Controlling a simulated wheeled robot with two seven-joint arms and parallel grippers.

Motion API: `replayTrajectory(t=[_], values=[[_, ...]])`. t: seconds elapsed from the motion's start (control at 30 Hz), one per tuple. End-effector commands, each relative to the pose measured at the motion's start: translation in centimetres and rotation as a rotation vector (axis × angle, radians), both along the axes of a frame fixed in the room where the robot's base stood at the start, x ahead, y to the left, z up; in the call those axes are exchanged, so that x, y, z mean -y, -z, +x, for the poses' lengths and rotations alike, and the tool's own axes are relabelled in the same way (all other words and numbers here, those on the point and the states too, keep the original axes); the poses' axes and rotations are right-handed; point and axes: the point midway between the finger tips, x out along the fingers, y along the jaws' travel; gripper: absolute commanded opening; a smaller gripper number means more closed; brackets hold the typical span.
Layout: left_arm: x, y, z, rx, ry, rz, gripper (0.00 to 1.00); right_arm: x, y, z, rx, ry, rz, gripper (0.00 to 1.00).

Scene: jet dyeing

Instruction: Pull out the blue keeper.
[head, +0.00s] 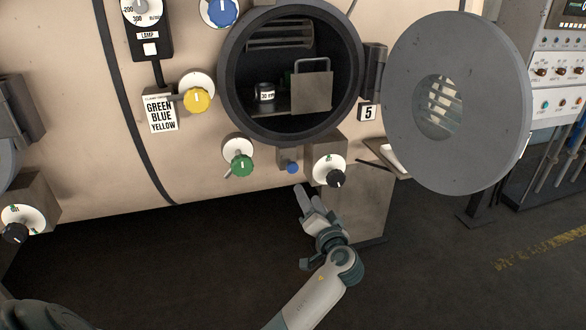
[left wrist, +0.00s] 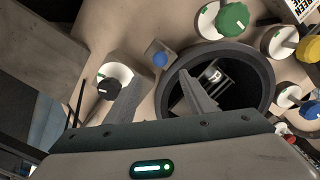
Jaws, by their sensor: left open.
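The blue keeper (head: 292,168) is a small blue knob on a square grey block just below the round open port (head: 229,95). It also shows in the left wrist view (left wrist: 160,59), beyond the fingertips and roughly in line with the gap between them. My left gripper (head: 310,192) is open and empty, a little below the keeper and apart from it. In the left wrist view, its two fingers (left wrist: 161,80) stand spread. My right gripper is not in view.
A green knob (head: 241,165) sits left of the keeper and a black knob (head: 335,179) close on its right. The round grey door (head: 490,100) stands swung open at the right. Inside the port are a small labelled cylinder (head: 265,91) and a handled plate (head: 312,92).

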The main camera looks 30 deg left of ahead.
Motion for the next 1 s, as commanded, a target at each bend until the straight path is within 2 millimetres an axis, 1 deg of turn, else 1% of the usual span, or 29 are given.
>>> replayTrajectory(t=[0.2, 0.3, 0.7, 0.8, 1.0], values=[[-2.4, -0.2, 1.9, -0.001, -0.002, 0.004, 0.49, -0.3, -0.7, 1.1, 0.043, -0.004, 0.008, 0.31], [-3.8, -0.3, 3.1, -0.001, -0.003, 0.002, 0.49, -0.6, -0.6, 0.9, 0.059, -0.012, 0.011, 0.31], [-9.3, -0.2, 7.8, -0.001, -0.003, 0.003, 0.49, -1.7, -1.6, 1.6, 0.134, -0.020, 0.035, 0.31], [-10.4, -0.2, 8.7, -0.001, -0.003, 0.001, 0.49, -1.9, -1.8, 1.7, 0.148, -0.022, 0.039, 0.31], [-11.8, -0.1, 10.0, -0.001, -0.002, 0.000, 0.49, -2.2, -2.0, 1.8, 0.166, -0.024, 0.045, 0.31]])
